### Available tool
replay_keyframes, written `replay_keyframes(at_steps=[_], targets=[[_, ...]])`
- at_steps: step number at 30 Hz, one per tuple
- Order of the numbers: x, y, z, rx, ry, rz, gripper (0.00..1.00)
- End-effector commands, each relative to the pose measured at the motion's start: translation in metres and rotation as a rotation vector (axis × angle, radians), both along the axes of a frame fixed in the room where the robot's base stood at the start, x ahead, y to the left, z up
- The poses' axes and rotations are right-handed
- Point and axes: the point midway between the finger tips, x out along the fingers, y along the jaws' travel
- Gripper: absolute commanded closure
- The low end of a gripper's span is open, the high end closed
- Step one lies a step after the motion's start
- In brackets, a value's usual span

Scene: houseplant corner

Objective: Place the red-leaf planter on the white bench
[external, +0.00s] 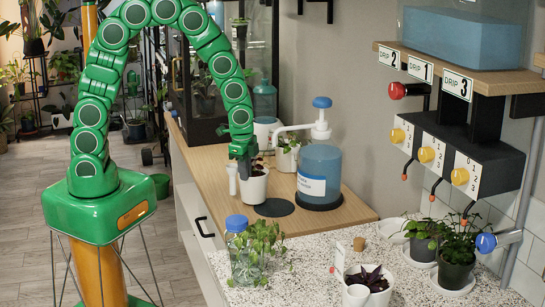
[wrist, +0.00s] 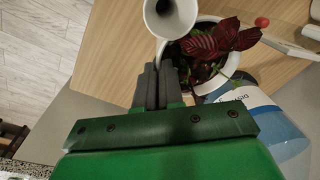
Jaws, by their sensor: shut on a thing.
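The red-leaf planter (external: 253,187) is a white pot with a small white funnel (external: 232,180) at its side. It is upright at the wooden counter, beside or over a dark round mat (external: 276,208); I cannot tell whether it touches. My gripper (external: 240,155) points down and is shut on the planter's side near the funnel. In the wrist view, my gripper's dark fingers (wrist: 158,88) are closed together beside the pot's rim, and the red leaves (wrist: 222,38) show clearly. A white speckled bench top (external: 310,270) lies nearer the camera.
A blue pump bottle (external: 320,175) stands close to the right of the planter. The bench top carries a blue-capped jar with a plant (external: 250,250), a purple-leaf pot (external: 367,285) and green potted plants (external: 455,262). Its middle has bare room. A drip unit (external: 455,155) overhangs the right.

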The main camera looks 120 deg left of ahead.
Motion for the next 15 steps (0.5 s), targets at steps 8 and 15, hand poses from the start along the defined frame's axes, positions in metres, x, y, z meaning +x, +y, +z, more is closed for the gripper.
replay_keyframes(at_steps=[8,15], targets=[[0.0003,0.0002,-0.0031,0.001,-0.001,0.000,1.00],[0.0005,0.0003,-0.0066,0.001,-0.001,0.000,1.00]])
